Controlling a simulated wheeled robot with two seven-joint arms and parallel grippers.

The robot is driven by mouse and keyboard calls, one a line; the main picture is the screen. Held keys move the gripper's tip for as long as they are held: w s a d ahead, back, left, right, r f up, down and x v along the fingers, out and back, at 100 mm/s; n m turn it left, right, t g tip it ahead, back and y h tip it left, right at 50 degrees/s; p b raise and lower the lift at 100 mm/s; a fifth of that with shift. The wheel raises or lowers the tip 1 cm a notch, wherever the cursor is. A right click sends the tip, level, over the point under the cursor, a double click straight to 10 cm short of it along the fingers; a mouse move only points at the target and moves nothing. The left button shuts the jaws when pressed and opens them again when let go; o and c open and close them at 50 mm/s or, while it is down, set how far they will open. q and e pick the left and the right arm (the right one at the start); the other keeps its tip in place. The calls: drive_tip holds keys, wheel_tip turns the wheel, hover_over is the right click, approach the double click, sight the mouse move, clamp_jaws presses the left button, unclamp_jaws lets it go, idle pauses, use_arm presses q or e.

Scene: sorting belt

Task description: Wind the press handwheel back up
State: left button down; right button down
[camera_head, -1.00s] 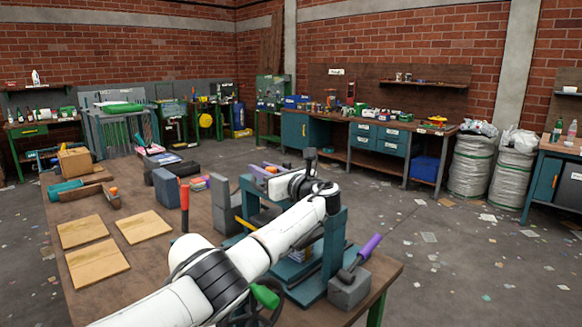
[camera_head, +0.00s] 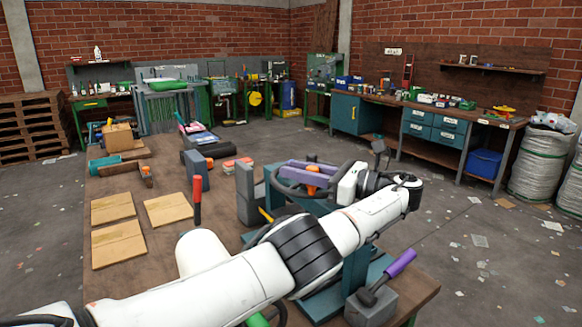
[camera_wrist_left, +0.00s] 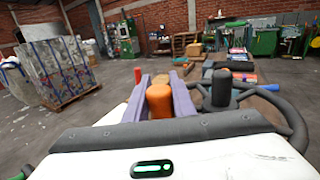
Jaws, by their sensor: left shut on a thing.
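The press (camera_head: 358,262) is a teal frame at the right end of the workbench, partly hidden behind my left arm. Its dark handwheel (camera_head: 277,186) lies roughly flat on top. The wheel rim also shows in the left wrist view (camera_wrist_left: 298,126), with its black hub (camera_wrist_left: 222,88). An upright orange knob (camera_wrist_left: 160,100) stands between the two purple fingers of my left gripper (camera_wrist_left: 159,98). The left gripper (camera_head: 311,174) is shut on this knob, which shows small in the head view (camera_head: 313,182). My right gripper is not in view.
On the bench (camera_head: 165,235) are several wooden plates (camera_head: 168,209), a red-handled tool (camera_head: 197,200) and a grey block (camera_head: 246,195) close to the press. A purple-handled tool (camera_head: 400,263) sits at a grey block (camera_head: 371,307) near the right edge.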

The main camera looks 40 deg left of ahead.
use_arm(q)
drive_tip(key=shift+w+d, duration=0.1)
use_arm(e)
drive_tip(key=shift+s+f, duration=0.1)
use_arm(q)
drive_tip(key=c, duration=1.5)
unclamp_jaws()
